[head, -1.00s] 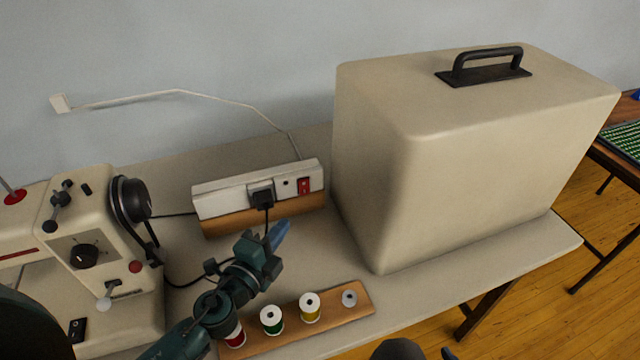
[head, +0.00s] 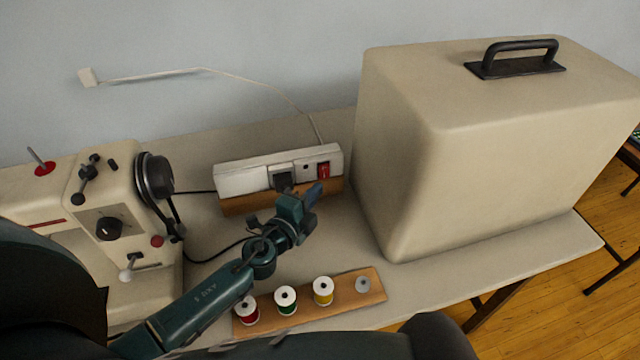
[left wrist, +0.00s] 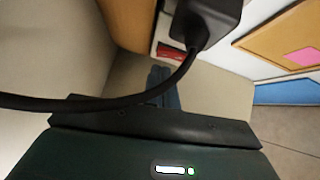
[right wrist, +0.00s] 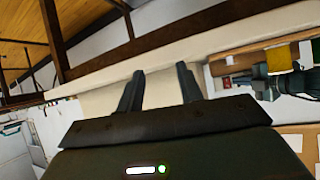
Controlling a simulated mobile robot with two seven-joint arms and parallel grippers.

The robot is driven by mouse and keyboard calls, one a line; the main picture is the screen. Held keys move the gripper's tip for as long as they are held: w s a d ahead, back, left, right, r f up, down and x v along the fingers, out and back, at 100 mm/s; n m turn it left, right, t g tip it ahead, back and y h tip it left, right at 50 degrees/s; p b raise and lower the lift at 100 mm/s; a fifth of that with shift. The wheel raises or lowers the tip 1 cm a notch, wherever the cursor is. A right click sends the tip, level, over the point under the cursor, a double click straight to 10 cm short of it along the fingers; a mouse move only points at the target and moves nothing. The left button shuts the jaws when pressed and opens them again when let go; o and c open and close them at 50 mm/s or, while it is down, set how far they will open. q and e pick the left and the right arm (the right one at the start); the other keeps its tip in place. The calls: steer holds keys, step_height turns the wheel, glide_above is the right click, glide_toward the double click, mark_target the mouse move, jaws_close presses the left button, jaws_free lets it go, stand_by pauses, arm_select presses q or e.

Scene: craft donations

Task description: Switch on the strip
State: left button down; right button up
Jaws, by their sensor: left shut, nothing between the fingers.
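The white power strip (head: 240,180) sits on a wooden block at the back of the table, with a black plug (head: 283,181) in it. Its red rocker switch (head: 323,170) is at the right end; it also shows in the left wrist view (left wrist: 170,52), partly hidden. My left gripper (head: 314,192) is shut and empty, its blue fingertips just below and in front of the switch. I cannot tell whether they touch it. In the left wrist view the fingers (left wrist: 162,85) point toward the switch, behind the plug's cable. My right gripper (right wrist: 160,88) is open and empty.
A large beige case (head: 400,150) stands close to the right of the strip. A sewing machine (head: 125,225) is at the left. A wooden rack (head: 350,300) with thread spools lies in front, near my left arm. A black cable (head: 215,254) runs from the plug.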

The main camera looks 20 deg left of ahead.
mark_target(327, 177)
arm_select(q)
steer(key=shift+x, duration=1.45)
arm_select(e)
steer(key=shift+f, duration=0.1)
arm_select(q)
steer(key=f+b, duration=0.1)
steer(key=b, duration=0.1)
steer(key=shift+w+a+b, duration=0.1)
steer(key=shift+w+b, duration=0.05)
steer(key=shift+b, duration=0.25)
steer(key=shift+r+p, duration=0.45)
arm_select(e)
steer(key=shift+w+a+f, duration=0.15)
steer(key=shift+a, duration=0.05)
